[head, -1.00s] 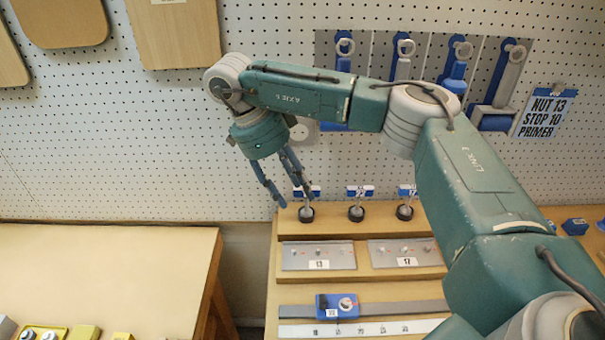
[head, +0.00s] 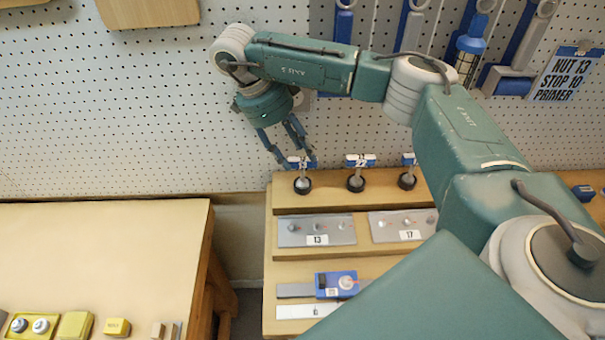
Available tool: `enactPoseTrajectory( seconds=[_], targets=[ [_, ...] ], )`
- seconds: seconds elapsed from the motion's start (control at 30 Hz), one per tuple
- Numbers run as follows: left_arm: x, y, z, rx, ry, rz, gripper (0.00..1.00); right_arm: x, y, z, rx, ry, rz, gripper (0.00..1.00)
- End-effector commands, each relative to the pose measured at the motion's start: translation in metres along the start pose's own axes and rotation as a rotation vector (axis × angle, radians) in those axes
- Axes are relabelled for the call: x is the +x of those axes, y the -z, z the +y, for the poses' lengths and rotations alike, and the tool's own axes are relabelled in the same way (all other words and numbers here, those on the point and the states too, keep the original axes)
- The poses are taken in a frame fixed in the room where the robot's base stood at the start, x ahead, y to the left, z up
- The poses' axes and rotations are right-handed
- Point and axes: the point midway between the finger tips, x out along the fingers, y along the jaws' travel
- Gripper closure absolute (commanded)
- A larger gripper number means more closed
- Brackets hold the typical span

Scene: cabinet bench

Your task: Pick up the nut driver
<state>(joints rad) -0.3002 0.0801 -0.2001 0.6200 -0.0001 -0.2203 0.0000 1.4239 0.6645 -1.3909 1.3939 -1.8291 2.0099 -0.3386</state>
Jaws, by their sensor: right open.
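Nut drivers with blue-and-white labelled handles stand upright in dark round holders on the top step of a wooden rack (head: 282,262). The left nut driver (head: 302,182) has a label that looks like 13. The middle nut driver (head: 356,178) stands beside it, and the right nut driver (head: 407,178) is partly covered by my right arm. My right gripper (head: 300,163) is open and points down at the left nut driver's handle, its fingertips close to it. I cannot tell whether they touch it or straddle it. My left gripper is not in view.
Grey trays labelled 13 (head: 317,230) and 17 (head: 410,222) lie on the middle step, with a blue block (head: 336,284) below. A pegboard behind holds wrenches and a sign (head: 568,76) reading NUT 13, STOP 10, PRIMER. A gap separates the left table (head: 100,255) from the rack.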

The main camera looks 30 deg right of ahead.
Motion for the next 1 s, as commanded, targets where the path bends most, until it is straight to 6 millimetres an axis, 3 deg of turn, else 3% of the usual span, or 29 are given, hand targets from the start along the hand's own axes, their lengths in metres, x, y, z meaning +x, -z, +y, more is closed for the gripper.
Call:
enactPoseTrajectory(
  seconds=[0.3, 0.57, 0.8, 1.0],
  targets=[
    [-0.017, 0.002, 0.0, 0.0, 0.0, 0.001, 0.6, 0.038, 0.0, 0.004, 0.0, -0.002, 0.002, 0.55],
    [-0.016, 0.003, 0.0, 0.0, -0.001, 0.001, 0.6, 0.043, -0.001, 0.004, -0.001, 0.0, 0.0, 0.55],
    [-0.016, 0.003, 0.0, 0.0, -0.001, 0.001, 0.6, 0.042, -0.001, 0.004, -0.001, -0.001, 0.0, 1.0],
    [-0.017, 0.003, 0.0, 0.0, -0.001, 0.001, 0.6, 0.042, -0.001, 0.004, 0.0, 0.0, 0.0, 1.0]
  ],
)
